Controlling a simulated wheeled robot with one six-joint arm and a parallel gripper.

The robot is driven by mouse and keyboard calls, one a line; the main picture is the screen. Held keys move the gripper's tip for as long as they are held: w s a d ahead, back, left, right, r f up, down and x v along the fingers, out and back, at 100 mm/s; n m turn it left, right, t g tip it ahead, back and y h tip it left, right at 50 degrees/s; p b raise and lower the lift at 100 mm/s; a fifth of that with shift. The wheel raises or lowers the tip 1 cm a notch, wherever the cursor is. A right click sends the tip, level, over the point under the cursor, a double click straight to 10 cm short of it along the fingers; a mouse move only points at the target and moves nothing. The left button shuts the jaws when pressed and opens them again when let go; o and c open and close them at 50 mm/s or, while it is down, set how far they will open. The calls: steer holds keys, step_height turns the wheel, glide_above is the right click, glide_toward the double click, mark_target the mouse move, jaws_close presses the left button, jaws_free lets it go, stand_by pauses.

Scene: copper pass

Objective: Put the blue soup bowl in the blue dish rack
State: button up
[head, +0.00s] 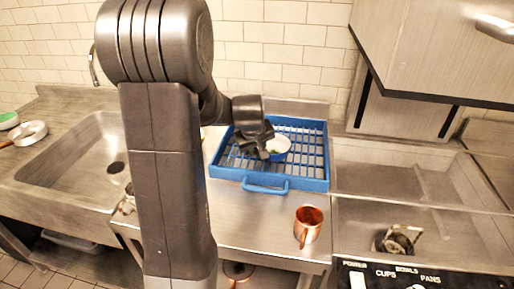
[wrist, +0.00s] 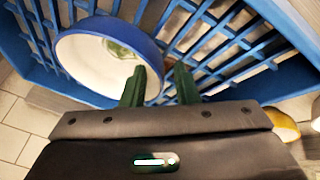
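The blue soup bowl (wrist: 85,65), blue outside and white inside, is in the blue dish rack (wrist: 285,25) in the wrist view, with a small greenish patch inside it. In the head view the bowl (head: 283,144) shows partly behind my gripper, over the slats of the rack (head: 312,184). My gripper (wrist: 160,78) is at the bowl's rim, one green finger over the inside and the other outside. A gap shows between the fingers, so they are apart and not clamped on the rim.
A copper mug (head: 308,226) stands on the steel counter in front of the rack. A sink (head: 75,160) lies to the left and a sunken steel basin to the right. A yellow-rimmed item (wrist: 283,124) shows beside the rack in the wrist view.

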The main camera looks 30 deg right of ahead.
steer(key=v, duration=1.2)
